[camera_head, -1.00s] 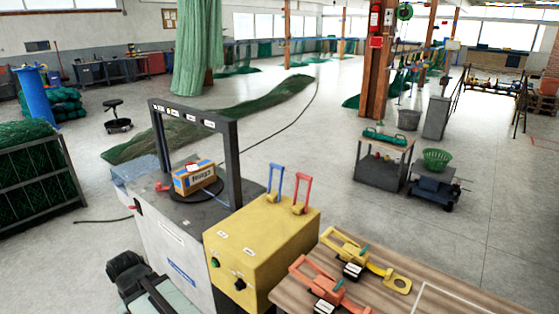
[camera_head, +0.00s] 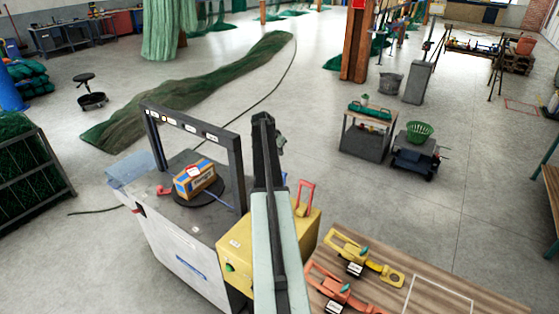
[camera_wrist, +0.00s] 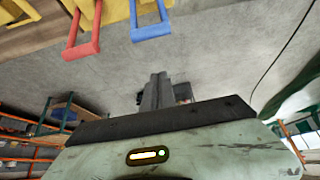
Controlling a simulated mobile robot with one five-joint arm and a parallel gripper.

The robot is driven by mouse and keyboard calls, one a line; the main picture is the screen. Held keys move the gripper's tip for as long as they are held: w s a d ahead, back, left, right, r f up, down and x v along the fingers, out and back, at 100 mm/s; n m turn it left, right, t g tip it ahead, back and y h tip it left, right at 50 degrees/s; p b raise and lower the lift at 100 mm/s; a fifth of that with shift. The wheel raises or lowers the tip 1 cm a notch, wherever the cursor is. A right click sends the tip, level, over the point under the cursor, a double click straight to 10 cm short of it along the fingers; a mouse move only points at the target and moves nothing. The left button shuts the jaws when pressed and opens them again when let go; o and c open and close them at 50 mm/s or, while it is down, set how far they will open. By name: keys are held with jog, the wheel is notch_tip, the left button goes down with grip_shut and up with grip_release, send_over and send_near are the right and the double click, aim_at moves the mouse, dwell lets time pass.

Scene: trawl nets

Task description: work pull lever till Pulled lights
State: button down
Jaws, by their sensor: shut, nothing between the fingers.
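A yellow box (camera_head: 238,256) carries a red-handled lever (camera_head: 305,190) and a blue-handled lever, both upright. My arm hides most of the blue one in the head view. In the wrist view the red lever (camera_wrist: 83,46) and blue lever (camera_wrist: 151,31) hang from the top edge. My gripper (camera_wrist: 157,90) is shut and empty, apart from both levers. Beside the box stands a grey machine (camera_head: 180,250) with a dark frame (camera_head: 190,128) bearing small labels and lamps, too small to read. A small red lever (camera_head: 164,190) sits at its left.
A blue and orange carton (camera_head: 195,180) sits on a dark turntable inside the frame. A wooden table (camera_head: 440,298) at the right holds yellow and orange strap tools (camera_head: 350,250). A green net (camera_head: 200,95) lies on the floor behind. Open floor lies beyond the box.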

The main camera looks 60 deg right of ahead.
jog(key=shift+s+f, duration=0.1)
jog(key=shift+s, duration=0.05)
jog(key=shift+d+f+b, duration=0.2)
jog(key=shift+f+b, duration=0.35)
jog(key=shift+b, duration=0.1)
jog(key=b+x, duration=0.9)
jog(key=x, duration=0.1)
jog(key=a+p, duration=0.1)
jog(key=a, duration=0.3)
jog(key=shift+a+r, duration=0.2)
jog(key=shift+a, duration=0.05)
jog(key=shift+s, duration=0.15)
